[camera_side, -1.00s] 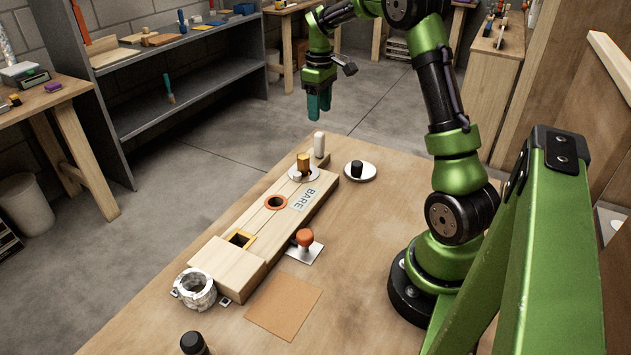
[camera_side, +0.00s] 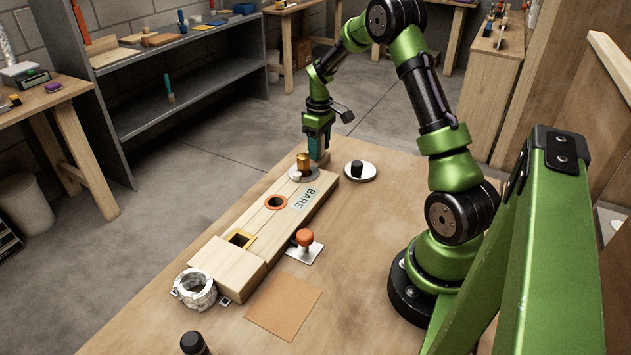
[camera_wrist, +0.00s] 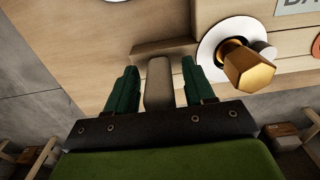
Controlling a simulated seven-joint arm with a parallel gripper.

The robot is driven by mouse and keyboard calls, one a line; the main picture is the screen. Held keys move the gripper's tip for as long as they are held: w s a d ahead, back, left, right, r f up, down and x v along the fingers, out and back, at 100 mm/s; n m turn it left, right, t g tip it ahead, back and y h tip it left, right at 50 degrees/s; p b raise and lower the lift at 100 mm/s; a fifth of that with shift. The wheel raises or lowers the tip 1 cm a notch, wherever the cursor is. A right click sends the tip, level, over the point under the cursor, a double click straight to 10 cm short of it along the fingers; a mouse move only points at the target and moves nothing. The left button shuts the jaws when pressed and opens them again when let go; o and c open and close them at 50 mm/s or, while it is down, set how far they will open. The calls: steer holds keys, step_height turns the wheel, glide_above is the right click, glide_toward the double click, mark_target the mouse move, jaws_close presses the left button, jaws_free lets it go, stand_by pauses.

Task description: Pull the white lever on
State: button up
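In the side view my gripper (camera_side: 318,145) is down at the board's far end and hides most of the lever.
A brass hex knob (camera_wrist: 247,68) on a round white plate is close to the right finger. It also shows in the side view (camera_side: 303,162). A black knob on a white disc (camera_side: 360,172) stands right of the board. An orange knob (camera_side: 305,238) is nearer.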

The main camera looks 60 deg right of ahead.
jaws_close()
steer(key=shift+w, duration=0.1)
steer(key=shift+w+f+g, duration=0.1)
steer(key=shift+w+g, duration=0.15)
steer(key=shift+g, duration=0.55)
steer(key=shift+w+g, duration=0.25)
steer(key=shift+g, duration=0.95)
jaws_free()
